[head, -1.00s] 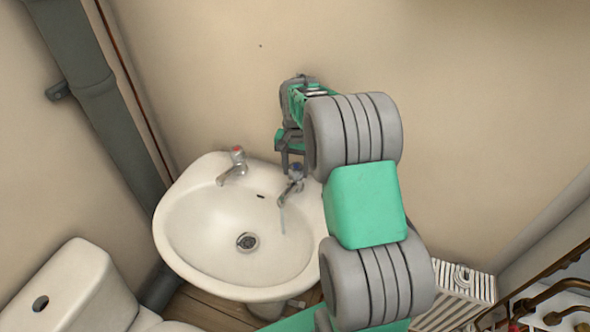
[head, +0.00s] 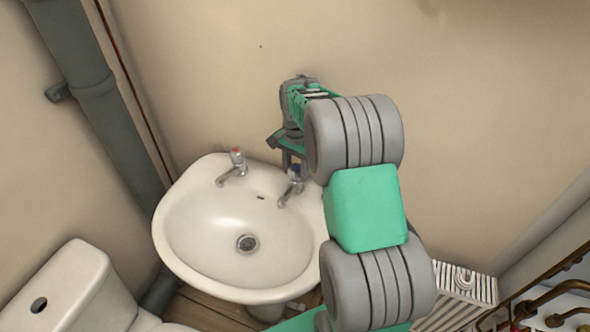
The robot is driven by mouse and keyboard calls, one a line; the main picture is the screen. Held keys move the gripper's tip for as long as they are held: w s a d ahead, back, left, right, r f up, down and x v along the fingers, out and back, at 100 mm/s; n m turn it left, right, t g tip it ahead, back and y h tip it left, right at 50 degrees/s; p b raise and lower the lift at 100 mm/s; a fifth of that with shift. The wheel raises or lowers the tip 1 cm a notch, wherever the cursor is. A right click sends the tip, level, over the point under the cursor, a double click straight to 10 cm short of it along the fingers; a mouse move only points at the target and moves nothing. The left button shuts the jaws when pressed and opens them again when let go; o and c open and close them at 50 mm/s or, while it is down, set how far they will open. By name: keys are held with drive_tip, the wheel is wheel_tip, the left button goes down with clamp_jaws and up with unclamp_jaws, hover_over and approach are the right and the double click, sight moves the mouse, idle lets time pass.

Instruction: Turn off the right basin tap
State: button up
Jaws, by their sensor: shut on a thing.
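The white basin (head: 200,250) is on the wall with two chrome taps on its back rim. The right basin tap (head: 289,190) has a dark blue top, and no water stream shows below its spout. The left tap (head: 235,170) has a red top and is also without a stream. My gripper (head: 294,167) points down over the right tap, with its fingers shut on the tap's top. My arm hides part of the gripper and the basin's right edge.
A toilet cistern (head: 70,290) stands at the lower left, and a thick grey pipe (head: 100,105) runs down the left corner. A white radiator (head: 462,285) and copper pipes (head: 560,290) are at the lower right. The wall above the basin is bare.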

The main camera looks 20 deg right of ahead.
sight(296, 168)
drive_tip(key=o, duration=1.4)
drive_tip(key=shift+r, duration=0.1)
wheel_tip(296, 168, up, 8)
drive_tip(key=shift+f+b, duration=0.15)
drive_tip(key=shift+b, duration=0.3)
drive_tip(key=s+a+r+n+t, duration=0.2)
drive_tip(key=s+a+r+n, duration=0.35)
drive_tip(key=s+a, duration=0.35)
drive_tip(key=s+a+f+n, duration=0.1)
drive_tip(key=s+n, duration=0.1)
drive_tip(key=s, duration=0.1)
drive_tip(key=s+f+n+t, duration=0.1)
drive_tip(key=s+n, duration=0.1)
drive_tip(key=s, duration=0.2)
drive_tip(key=s+a+f+n, duration=0.1)
drive_tip(key=s+n, duration=0.1)
drive_tip(key=s, duration=0.2)
drive_tip(key=shift+s+a+f, duration=0.25)
drive_tip(key=shift+a+f, duration=0.1)
drive_tip(key=shift+f, duration=0.05)
